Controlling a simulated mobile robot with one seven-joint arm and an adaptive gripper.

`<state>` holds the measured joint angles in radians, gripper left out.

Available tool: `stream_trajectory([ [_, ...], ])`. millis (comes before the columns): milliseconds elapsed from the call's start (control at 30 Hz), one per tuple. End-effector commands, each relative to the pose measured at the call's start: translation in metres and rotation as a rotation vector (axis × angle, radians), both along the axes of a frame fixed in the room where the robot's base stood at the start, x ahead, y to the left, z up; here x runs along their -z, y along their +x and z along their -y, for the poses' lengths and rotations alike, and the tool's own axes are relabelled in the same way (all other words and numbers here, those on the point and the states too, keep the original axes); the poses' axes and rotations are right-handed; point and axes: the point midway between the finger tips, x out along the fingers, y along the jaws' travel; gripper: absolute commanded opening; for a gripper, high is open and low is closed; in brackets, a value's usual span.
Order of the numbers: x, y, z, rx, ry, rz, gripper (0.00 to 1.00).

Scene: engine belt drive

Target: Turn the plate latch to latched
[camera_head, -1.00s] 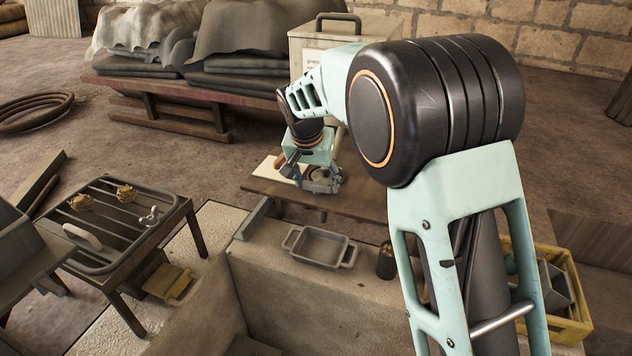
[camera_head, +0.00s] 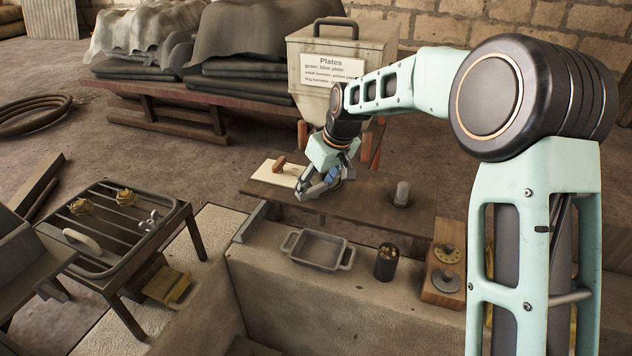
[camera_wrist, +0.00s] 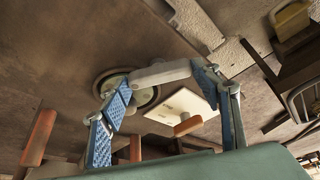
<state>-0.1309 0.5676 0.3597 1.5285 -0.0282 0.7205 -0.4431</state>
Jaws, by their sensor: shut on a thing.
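My gripper (camera_head: 318,190) is low over the dark bench (camera_head: 360,205). In the wrist view my gripper (camera_wrist: 165,92) has its two blue-padded fingers at either end of a pale grey bar (camera_wrist: 162,73), which looks like the plate latch, and is shut on it. The bar lies across a round grey disc (camera_wrist: 143,92) on the bench. In the head view my fingers mostly hide the bar and disc. The latch's exact angle and any mark for latched cannot be read.
A white plate with a wooden handle (camera_head: 268,176) lies left of my gripper. A grey cylinder (camera_head: 402,194) stands to its right. In front are a grey tray (camera_head: 318,250), a dark cup (camera_head: 386,262) and a wooden block with dials (camera_head: 443,267). A "Plates" box (camera_head: 310,55) stands behind.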

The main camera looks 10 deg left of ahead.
Motion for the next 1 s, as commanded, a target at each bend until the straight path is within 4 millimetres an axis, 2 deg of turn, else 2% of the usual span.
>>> stream_trajectory([
  [533,-0.0021,0.0031,0.0008,-0.445,0.002,0.002,0.34],
  [1000,-0.0011,0.0038,0.0011,-0.579,0.001,0.004,0.34],
])
